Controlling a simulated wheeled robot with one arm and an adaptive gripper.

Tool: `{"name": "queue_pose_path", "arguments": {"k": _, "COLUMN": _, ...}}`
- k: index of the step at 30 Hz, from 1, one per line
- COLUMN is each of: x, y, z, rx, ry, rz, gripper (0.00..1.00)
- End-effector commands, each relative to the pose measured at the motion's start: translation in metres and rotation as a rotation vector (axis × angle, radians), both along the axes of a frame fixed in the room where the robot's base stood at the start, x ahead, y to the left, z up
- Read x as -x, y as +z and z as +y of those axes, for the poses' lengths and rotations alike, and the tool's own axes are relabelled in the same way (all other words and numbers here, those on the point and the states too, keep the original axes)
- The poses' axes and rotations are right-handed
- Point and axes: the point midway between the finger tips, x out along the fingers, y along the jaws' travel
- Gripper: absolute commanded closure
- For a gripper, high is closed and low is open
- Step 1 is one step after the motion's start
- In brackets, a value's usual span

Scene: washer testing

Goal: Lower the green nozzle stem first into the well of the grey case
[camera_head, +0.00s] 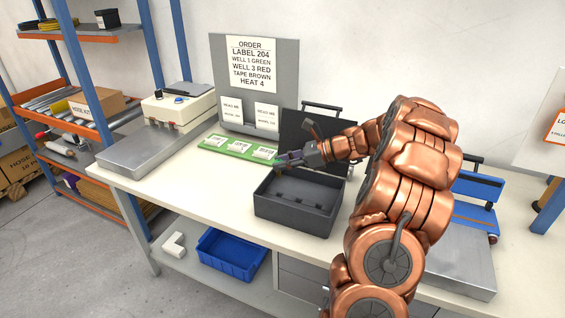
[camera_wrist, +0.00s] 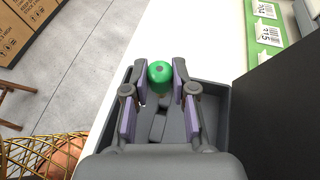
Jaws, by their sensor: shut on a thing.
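My gripper (camera_head: 284,160) is over the back left part of the open grey case (camera_head: 288,214). In the wrist view my gripper (camera_wrist: 158,84) is shut on the green nozzle (camera_wrist: 160,73), whose rounded green end with a dark centre shows between the fingertips. Its stem is mostly hidden behind that end and the fingers. The case (camera_wrist: 222,112) lies beneath the fingers in the wrist view, with dark wells in its floor. I cannot tell whether the stem touches a well. In the head view the nozzle cannot be made out.
A green strip with white labels (camera_head: 240,147) lies behind the case. The case's dark lid (camera_head: 297,135) stands raised at the back. An order board (camera_head: 252,65) reads well 1 green, well 3 red. A blue device (camera_head: 475,188) is at right.

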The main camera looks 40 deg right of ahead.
Motion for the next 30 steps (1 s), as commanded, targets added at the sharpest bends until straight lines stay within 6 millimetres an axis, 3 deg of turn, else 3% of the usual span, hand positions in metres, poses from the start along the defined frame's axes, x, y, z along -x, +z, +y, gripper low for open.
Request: {"name": "queue_pose_path", "arguments": {"k": 30, "x": 0.0, "y": -0.056, "z": 0.0, "rx": 0.0, "ry": -0.001, "rz": -0.002, "gripper": 1.0}}
